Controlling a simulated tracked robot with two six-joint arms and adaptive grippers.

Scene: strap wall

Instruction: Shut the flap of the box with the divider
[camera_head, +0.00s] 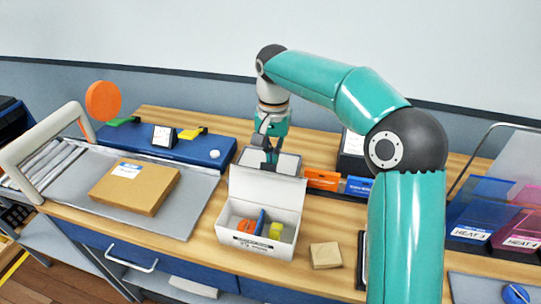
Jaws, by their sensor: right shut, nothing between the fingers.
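The white box (257,243) stands on the wooden table with printing on its front. Its flap (265,188) stands up from the back edge, so the box is open. Inside, a blue upright divider (260,222) stands between an orange item (245,226) and a yellow item (276,231). My right gripper (271,158) is shut and empty, pointing down just behind the top of the flap. The flap may hide its fingertips, and I cannot tell whether they touch it. My left gripper is not in view.
A brown parcel (135,187) lies on a grey conveyor tray at left. A small wooden block (325,255) sits right of the box. Orange (322,180) and blue (358,187) blocks lie behind it. Heat-labelled folders (478,210) stand far right. My right arm spans the right side.

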